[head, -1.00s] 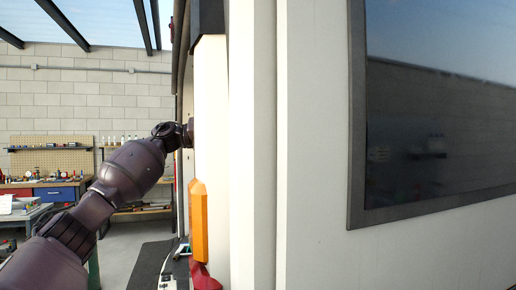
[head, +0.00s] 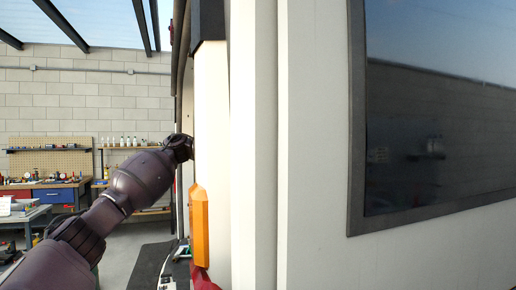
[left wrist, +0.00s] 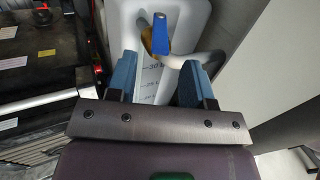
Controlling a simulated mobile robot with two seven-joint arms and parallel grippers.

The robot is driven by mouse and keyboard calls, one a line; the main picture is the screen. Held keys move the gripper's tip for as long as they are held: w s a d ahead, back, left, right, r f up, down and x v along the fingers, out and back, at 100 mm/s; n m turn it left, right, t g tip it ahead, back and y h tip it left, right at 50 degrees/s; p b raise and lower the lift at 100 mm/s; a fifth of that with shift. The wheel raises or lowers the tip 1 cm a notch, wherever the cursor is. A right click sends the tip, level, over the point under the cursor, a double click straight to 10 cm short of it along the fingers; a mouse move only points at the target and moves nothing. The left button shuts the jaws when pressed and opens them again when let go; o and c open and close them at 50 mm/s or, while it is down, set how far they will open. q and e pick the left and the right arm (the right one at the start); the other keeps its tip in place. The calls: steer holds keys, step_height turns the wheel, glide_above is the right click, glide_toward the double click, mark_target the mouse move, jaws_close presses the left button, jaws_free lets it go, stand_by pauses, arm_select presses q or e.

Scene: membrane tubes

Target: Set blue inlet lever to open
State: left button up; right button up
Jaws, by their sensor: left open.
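In the left wrist view the blue lever (left wrist: 160,33) points toward the camera, in front of a white container (left wrist: 190,14) with level marks. My left gripper (left wrist: 160,62) is open. Its two blue-grey fingers stand left and right of the lever's line, and the lever shows just beyond and between their tips. I see no contact between fingers and lever. In the head view my left arm reaches in from the left, and the gripper itself is hidden behind the white cabinet edge. My right gripper is not in view.
A white curved pipe (left wrist: 207,58) runs close to the right finger. An orange-yellow part (left wrist: 147,40) sits just left of the lever. A white cabinet (head: 310,150) with a dark panel (head: 440,120) fills the right of the head view. A workbench (head: 48,196) stands far left.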

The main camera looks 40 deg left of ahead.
arm_select(q)
steer(key=p+x, duration=0.1)
steer(key=x, duration=0.4)
steer(key=shift+w+d+r, duration=0.1)
steer(key=shift+d, duration=0.05)
steer(key=shift+w+d, duration=0.35)
steer(key=shift+d, duration=0.1)
steer(key=shift+w+d, duration=0.1)
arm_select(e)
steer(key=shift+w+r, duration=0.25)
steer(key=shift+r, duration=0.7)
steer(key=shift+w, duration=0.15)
